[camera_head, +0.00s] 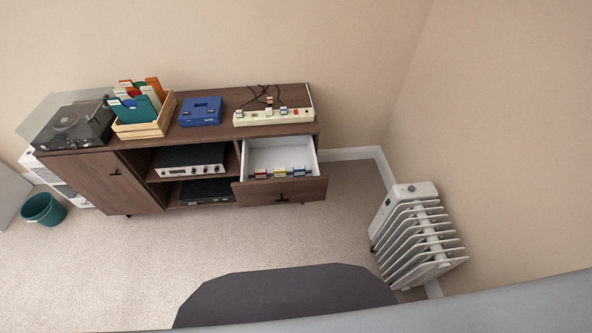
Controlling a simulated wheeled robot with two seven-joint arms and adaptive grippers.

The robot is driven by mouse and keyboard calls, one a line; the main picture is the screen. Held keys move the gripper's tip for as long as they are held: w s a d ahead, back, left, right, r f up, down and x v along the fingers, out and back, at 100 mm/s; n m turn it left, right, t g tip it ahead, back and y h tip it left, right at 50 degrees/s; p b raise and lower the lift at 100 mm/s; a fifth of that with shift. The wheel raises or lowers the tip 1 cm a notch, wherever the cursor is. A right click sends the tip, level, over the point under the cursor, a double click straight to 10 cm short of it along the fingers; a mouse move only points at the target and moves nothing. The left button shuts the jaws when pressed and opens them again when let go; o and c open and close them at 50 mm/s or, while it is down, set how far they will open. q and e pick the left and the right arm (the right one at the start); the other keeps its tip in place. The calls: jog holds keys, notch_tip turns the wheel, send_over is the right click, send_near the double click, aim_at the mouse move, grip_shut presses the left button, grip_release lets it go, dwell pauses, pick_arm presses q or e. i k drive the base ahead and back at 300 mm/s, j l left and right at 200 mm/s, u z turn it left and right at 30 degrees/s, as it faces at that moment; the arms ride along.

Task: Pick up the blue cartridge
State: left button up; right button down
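A small blue cartridge (299,171) is in the open drawer (282,192) of a brown cabinet, near the drawer's front panel. It is the rightmost of a short row, with a yellow cartridge (280,173) and a red cartridge (261,173) to its left. Each seems to have a light label, too small to read. Neither of my grippers is in view, so I cannot see whether they are open or shut.
The cabinet (91,180) carries a turntable (75,127), a record crate (157,126), a blue device (201,112) and a power strip (272,117). A white radiator (418,238) stands to the right. A teal bin (43,209) stands left. Carpet before the drawer is clear.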

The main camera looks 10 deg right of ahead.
aim_at(298, 171)
jog(key=j+z, duration=0.2)
jog(key=z, duration=0.2)
jog(key=j+z, duration=0.2)
jog(key=z, duration=0.25)
jog(key=j+z, duration=0.15)
jog(key=z, duration=0.25)
jog(key=j+z, duration=0.2)
jog(key=z, duration=0.2)
